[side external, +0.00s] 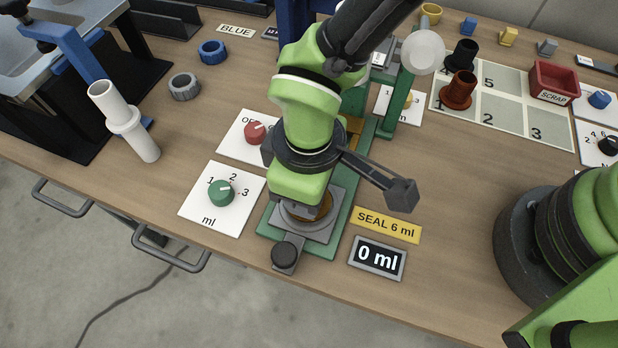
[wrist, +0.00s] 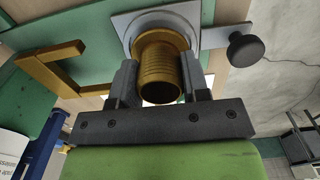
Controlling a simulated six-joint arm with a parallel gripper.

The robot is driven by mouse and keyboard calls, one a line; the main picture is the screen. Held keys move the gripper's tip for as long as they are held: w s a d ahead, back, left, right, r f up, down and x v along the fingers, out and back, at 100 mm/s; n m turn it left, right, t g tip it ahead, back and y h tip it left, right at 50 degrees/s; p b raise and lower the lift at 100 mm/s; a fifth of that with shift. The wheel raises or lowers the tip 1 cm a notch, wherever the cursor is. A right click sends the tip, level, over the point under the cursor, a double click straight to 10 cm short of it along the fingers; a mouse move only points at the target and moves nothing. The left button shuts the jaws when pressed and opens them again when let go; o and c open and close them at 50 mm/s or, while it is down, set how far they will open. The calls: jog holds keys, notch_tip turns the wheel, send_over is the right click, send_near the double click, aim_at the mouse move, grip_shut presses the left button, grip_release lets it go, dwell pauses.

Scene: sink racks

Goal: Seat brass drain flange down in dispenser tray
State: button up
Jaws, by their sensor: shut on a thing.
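The brass drain flange (wrist: 160,70) is a ribbed, hollow tube between the two dark fingers of my gripper (wrist: 160,82) in the wrist view. My gripper is shut on it. In the side view my gripper (side external: 306,207) points down over the grey dispenser tray (side external: 335,212), and a bit of the brass flange (side external: 324,207) shows beneath my wrist. The tray (wrist: 126,24) is a square plate behind the flange in the wrist view, with a black knob (wrist: 246,49) beside it. The flange is at the tray; whether it is fully down is hidden.
The tray sits on a green dispenser base (side external: 350,220). A green dial card (side external: 221,193) and a red dial (side external: 256,132) lie left of it. A "SEAL 6 ml" label (side external: 387,225) and "0 ml" display (side external: 378,258) lie right.

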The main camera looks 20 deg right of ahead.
jog(key=shift+f, duration=0.45)
jog(key=o, duration=1.1)
jog(key=shift+r, duration=0.1)
notch_tip(320, 180, up, 10)
jog(key=shift+f, duration=0.1)
